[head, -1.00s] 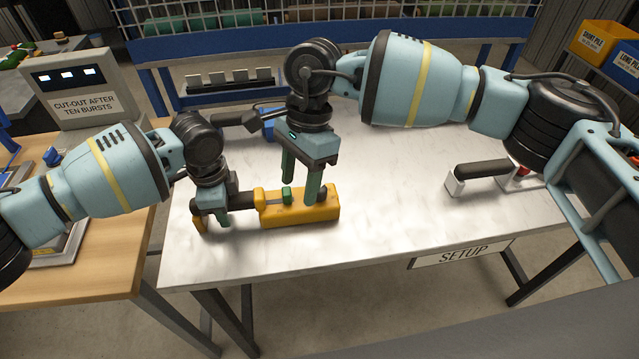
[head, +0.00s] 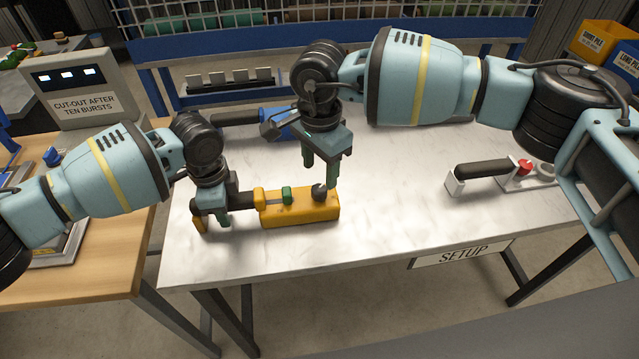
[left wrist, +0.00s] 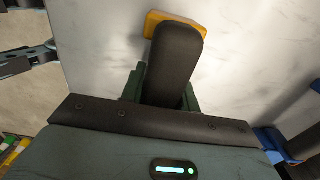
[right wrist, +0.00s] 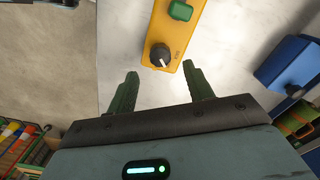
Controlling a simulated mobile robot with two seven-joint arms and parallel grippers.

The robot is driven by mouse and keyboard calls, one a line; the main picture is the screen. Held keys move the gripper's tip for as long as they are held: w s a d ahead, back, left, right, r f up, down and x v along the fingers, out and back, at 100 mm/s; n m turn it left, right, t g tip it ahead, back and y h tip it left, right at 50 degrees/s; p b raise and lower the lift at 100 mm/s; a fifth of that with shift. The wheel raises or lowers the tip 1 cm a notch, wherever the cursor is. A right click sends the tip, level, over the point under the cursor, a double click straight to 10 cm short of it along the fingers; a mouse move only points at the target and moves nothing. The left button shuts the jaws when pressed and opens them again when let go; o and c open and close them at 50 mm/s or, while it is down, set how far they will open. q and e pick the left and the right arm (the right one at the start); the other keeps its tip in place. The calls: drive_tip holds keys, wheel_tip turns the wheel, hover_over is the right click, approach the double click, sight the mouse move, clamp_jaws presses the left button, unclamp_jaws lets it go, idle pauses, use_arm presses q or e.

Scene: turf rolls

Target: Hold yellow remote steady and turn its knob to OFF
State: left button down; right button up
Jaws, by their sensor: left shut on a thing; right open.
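The yellow remote (head: 300,213) lies on the white table, with a green control (head: 287,195) and a dark round knob (head: 319,191) on top. My left gripper (head: 212,222) is shut on the remote's dark handle (left wrist: 176,62) at its left end. My right gripper (head: 320,176) is open and empty, above and just behind the knob. In the right wrist view the knob (right wrist: 161,55) lies beyond and between the open fingers, apart from them. Its white pointer line slants toward the bottom right of that view. Small lettering beside it is too small to read surely.
A blue tool (head: 275,124) with a dark handle lies behind the remote. A dark-handled device with a red part (head: 524,168) lies at the right. A grey box labelled "CUT-OUT AFTER TEN BURSTS" (head: 75,88) stands at the left. The table between remote and right device is clear.

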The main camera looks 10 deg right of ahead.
sight(320, 189)
wheel_tip(320, 189, down, 6)
drive_tip(key=shift+r, duration=0.1)
idle(0.4)
drive_tip(key=c, duration=1)
